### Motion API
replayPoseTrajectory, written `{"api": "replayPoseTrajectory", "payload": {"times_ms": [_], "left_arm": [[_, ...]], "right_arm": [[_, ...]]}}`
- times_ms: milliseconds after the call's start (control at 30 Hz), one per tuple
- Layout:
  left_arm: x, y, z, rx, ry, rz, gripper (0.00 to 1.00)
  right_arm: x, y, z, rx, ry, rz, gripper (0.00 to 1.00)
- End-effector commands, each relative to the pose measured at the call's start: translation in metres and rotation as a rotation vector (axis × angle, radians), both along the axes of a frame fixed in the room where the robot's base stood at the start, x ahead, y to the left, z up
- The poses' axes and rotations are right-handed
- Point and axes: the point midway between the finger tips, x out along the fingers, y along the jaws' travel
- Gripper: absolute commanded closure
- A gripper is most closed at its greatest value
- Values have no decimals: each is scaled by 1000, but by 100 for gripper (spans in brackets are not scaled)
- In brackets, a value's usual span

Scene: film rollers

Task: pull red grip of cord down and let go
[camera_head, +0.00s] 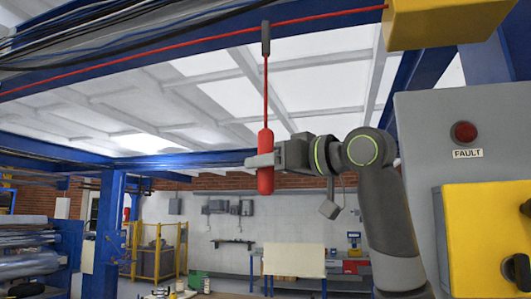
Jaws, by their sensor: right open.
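The red grip (265,180) hangs upright on a thin red cord (266,90) near the middle of the head view. The cord drops from a dark grey fitting (265,38) on the long red line overhead. My right gripper (264,160) reaches in from the right at the height of the grip's middle. Its jaws are open around or right beside the grip, and a light finger crosses in front of it. Whether the fingers touch it cannot be told. My left gripper is out of view.
A grey cabinet (420,140) with a red fault lamp (463,132) and a yellow panel (490,240) stands close at the right. A yellow box (430,22) hangs at the top right. Blue beams run overhead. Free air lies left of and below the grip.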

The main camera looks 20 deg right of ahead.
Motion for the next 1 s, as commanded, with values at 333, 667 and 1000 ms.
{"api": "replayPoseTrajectory", "payload": {"times_ms": [333, 667, 1000], "left_arm": [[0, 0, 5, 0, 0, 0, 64], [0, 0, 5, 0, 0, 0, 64], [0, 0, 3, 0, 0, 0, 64]], "right_arm": [[8, 5, -1, 0, 0, -1, 51], [8, 5, -1, 0, 0, -1, 83], [7, 5, -2, 0, 0, -1, 100]]}}
